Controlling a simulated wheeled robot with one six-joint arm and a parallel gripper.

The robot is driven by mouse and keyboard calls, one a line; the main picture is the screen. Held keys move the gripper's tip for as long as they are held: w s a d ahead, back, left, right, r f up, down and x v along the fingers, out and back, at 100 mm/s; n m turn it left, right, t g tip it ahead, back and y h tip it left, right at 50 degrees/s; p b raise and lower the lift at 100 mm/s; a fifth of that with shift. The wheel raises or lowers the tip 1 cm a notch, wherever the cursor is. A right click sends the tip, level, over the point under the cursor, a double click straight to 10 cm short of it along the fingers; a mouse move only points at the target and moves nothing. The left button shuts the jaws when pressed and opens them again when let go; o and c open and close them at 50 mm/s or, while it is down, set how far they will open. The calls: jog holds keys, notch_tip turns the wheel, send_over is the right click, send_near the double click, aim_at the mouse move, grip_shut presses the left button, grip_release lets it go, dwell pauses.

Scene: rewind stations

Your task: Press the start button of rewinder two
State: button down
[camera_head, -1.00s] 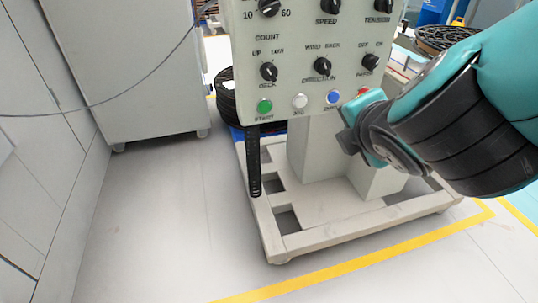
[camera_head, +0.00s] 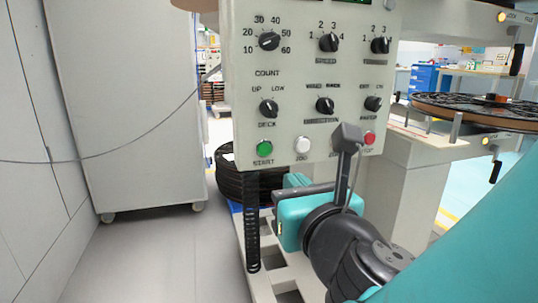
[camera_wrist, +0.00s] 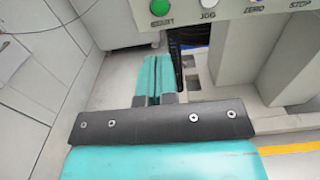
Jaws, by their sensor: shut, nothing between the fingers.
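The control panel (camera_head: 290,95) of a rewinder faces me in the head view, with dials above a row of buttons. The green START button (camera_head: 264,148) is at the lower left of the row. It also shows at the top of the wrist view (camera_wrist: 160,7). My gripper (camera_head: 297,180) is below and to the right of START, apart from it. In the wrist view its two teal fingers (camera_wrist: 157,75) are shut together with nothing between them. The blue ZERO button is hidden behind my wrist in the head view. No station number is readable.
A white JOG button (camera_head: 303,143) and a red STOP button (camera_head: 369,138) share the row. A grey cabinet (camera_head: 130,100) stands left. A reel (camera_head: 470,112) is at right. Floor at lower left is clear.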

aim_at(266, 150)
jog(key=p+x, duration=0.8)
jog(key=x, duration=0.4)
jog(key=shift+w+p, duration=0.35)
jog(key=shift+w+a+f, duration=0.1)
jog(key=shift+w+a, duration=0.1)
jog(key=shift+w, duration=0.35)
